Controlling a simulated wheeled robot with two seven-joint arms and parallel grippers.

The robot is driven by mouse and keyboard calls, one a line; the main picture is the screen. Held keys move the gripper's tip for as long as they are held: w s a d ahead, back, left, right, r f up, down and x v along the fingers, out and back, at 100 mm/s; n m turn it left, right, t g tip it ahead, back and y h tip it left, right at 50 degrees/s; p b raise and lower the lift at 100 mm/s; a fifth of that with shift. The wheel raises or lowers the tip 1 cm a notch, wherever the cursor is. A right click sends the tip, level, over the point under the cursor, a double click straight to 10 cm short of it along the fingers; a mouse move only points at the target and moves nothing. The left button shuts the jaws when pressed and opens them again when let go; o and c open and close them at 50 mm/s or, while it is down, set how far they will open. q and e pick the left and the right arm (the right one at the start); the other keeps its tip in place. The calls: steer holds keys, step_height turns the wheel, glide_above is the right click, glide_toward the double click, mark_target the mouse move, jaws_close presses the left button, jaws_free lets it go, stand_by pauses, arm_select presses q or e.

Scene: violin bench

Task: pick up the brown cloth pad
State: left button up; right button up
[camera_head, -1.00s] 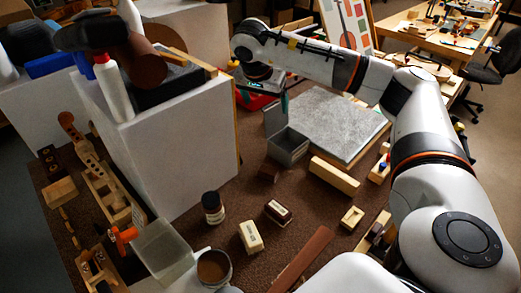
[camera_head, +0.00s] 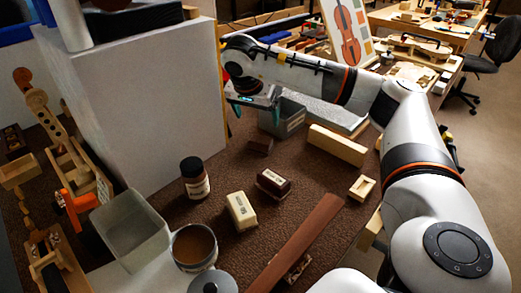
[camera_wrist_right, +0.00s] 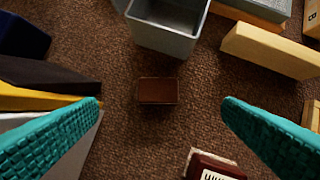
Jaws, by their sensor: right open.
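A small dark brown block-shaped piece, which looks like the brown cloth pad (camera_head: 260,146), lies flat on the brown bench top, just in front of a grey open bin. In the right wrist view the pad (camera_wrist_right: 157,91) shows near the middle, between my teal fingers and apart from both. My right gripper (camera_head: 254,103) hangs above and behind the pad in the head view. Its fingers are spread wide with nothing between them, as the right wrist view (camera_wrist_right: 162,104) shows. My left gripper is in neither view.
The grey bin (camera_wrist_right: 168,30) and a pale wooden block (camera_head: 337,145) stand close to the pad. A dark red labelled block (camera_head: 273,184), a cream block (camera_head: 241,211) and a brown jar (camera_head: 195,178) lie nearer. A large white box (camera_head: 130,110) rises at left.

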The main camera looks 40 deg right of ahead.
mark_target(261, 139)
steer(key=x, duration=0.6)
steer(key=shift+d+f+b, duration=0.15)
steer(key=shift+f+b, duration=0.2)
steer(key=shift+b, duration=0.05)
steer(key=x, duration=0.4)
steer(key=shift+w+a+f+b, duration=0.1)
steer(key=shift+a+f+b, duration=0.1)
steer(key=shift+a+b, duration=0.2)
steer(key=shift+w+d+f, duration=0.1)
steer(key=shift+d+f, duration=0.15)
steer(key=shift+f, duration=0.25)
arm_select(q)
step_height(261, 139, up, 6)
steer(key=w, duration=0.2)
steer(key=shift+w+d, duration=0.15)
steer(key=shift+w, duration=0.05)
arm_select(e)
steer(key=c, duration=1.1)
